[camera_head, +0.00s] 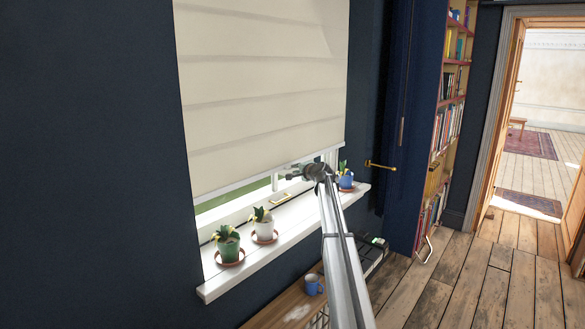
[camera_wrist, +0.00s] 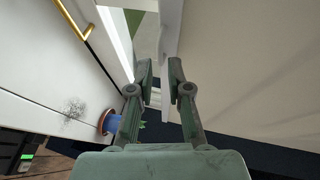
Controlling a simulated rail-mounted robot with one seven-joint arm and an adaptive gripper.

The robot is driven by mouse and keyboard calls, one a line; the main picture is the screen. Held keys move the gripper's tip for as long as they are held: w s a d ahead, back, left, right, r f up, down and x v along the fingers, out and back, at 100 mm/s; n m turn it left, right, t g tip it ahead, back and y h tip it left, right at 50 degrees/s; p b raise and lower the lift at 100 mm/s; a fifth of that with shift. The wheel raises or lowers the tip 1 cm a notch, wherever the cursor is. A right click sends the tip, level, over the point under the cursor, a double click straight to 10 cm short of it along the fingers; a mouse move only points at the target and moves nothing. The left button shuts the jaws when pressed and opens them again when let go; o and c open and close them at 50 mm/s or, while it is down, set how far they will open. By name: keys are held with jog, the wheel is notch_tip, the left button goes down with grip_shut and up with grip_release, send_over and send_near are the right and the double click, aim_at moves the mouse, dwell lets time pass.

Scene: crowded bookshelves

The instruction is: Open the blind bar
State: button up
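The cream blind (camera_head: 262,85) hangs over most of the window, leaving a low strip of glass open. Its pale blind bar (camera_head: 240,183) runs along the lower edge. In the wrist view the bar (camera_wrist: 167,35) lies just beyond and in line with the gap between my fingers, with the blind cloth (camera_wrist: 240,60) to the right. My gripper (camera_head: 290,173) is at the bar's right part, close to its lower edge; it also shows in the wrist view (camera_wrist: 161,72). The fingers are apart with a gap between them. I cannot tell whether they touch the bar.
The white sill (camera_head: 285,237) below holds a green pot (camera_head: 228,247), a white pot (camera_head: 264,230) and a blue pot (camera_head: 346,181), the last near my gripper. A brass handle (camera_head: 380,166) sticks out at right. A blue mug (camera_head: 313,284) stands lower down.

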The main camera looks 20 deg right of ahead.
jog(key=shift+p+x, duration=0.35)
jog(key=shift+x, duration=1.7)
grip_shut()
